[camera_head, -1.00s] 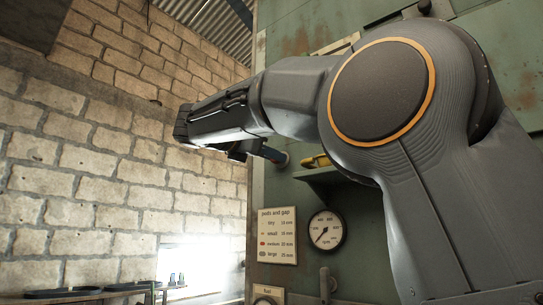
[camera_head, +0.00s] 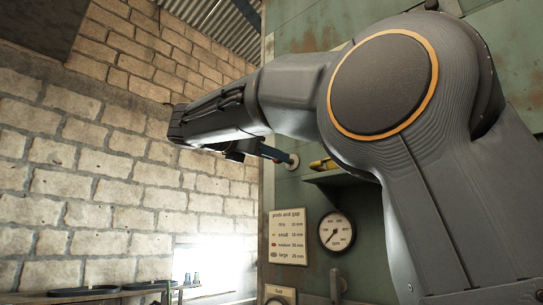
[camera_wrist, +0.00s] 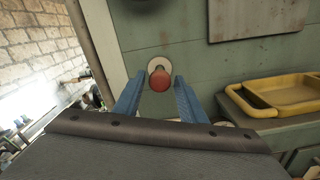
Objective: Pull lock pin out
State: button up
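The lock pin (camera_wrist: 160,79) shows in the wrist view as a round red-orange knob on a pale round plate on the green panel. My gripper (camera_wrist: 154,85) is open, with its two blue fingers on either side of the knob's line. The knob appears just beyond or between the fingertips; I cannot tell whether they touch it. In the head view my gripper (camera_head: 280,157) reaches the pale round plate on the green panel, and the red knob is not clearly visible there.
A yellow tray (camera_wrist: 273,94) sits on a shelf right of the pin. Below are a pads and gap chart (camera_head: 288,237) and a round gauge (camera_head: 337,231). A brick wall (camera_head: 90,160) stands at left. A bench with dark round trays (camera_head: 85,291) is at lower left.

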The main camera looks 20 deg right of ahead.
jog(key=shift+o, duration=0.4)
jog(key=shift+a, duration=0.1)
jog(key=b+v, duration=0.2)
jog(key=v, duration=0.5)
jog(key=shift+s+a, duration=0.2)
jog(key=shift+s, duration=0.05)
